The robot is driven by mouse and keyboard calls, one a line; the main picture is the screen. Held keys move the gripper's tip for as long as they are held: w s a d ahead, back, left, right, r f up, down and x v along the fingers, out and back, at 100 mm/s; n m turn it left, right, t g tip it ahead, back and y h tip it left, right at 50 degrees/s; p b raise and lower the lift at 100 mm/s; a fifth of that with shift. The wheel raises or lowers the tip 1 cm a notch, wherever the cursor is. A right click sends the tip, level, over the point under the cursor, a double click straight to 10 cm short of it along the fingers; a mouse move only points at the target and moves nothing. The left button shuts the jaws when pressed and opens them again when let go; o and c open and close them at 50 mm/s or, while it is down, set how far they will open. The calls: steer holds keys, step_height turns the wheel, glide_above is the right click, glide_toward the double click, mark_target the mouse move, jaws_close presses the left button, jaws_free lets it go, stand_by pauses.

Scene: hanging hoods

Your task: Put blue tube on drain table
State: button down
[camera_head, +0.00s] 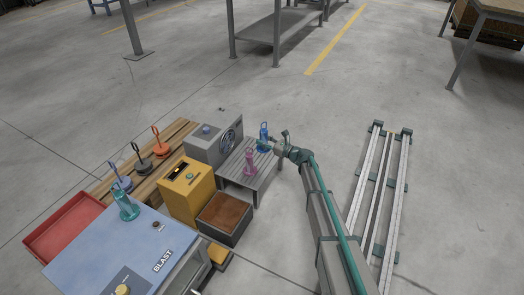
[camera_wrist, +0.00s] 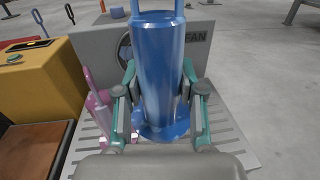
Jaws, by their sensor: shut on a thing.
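The blue tube (camera_wrist: 158,70) stands upright between the fingers of my gripper (camera_wrist: 160,105), which is shut on it. Its wider round base is close above or on the slatted drain table (camera_wrist: 225,130); I cannot tell whether it touches. In the head view the blue tube (camera_head: 263,132) is at the far side of the grey drain table (camera_head: 262,180), with my gripper (camera_head: 268,145) reaching it from the right. A pink tube (camera_head: 250,162) stands on the same table, to the left of my gripper in the wrist view (camera_wrist: 100,110).
A grey fan box (camera_head: 205,145) stands behind and left of the drain table. A yellow box (camera_head: 187,188) and a brown-topped bin (camera_head: 224,216) are at left. A blue blast cabinet (camera_head: 115,250) bears a teal tube (camera_head: 125,206). Open floor lies beyond the table.

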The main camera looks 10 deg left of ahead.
steer(key=w+f+b, duration=0.1)
steer(key=w+f, duration=0.1)
steer(key=w, duration=0.1)
steer(key=w+a+f+b, duration=0.1)
steer(key=w+f, duration=0.1)
steer(key=f, duration=0.1)
steer(key=shift+w+f+b, duration=0.2)
steer(key=shift+w+b, duration=0.1)
steer(key=shift+w, duration=0.1)
steer(key=f+b, duration=0.1)
steer(key=f, duration=0.1)
steer(key=w+f+b, duration=0.1)
steer(key=f, duration=0.1)
steer(key=shift+w+a+f, duration=0.1)
steer(key=shift+a+f, duration=0.05)
steer(key=shift+f, duration=0.2)
steer(key=shift+r, duration=0.1)
steer(key=c, duration=0.7)
jaws_free()
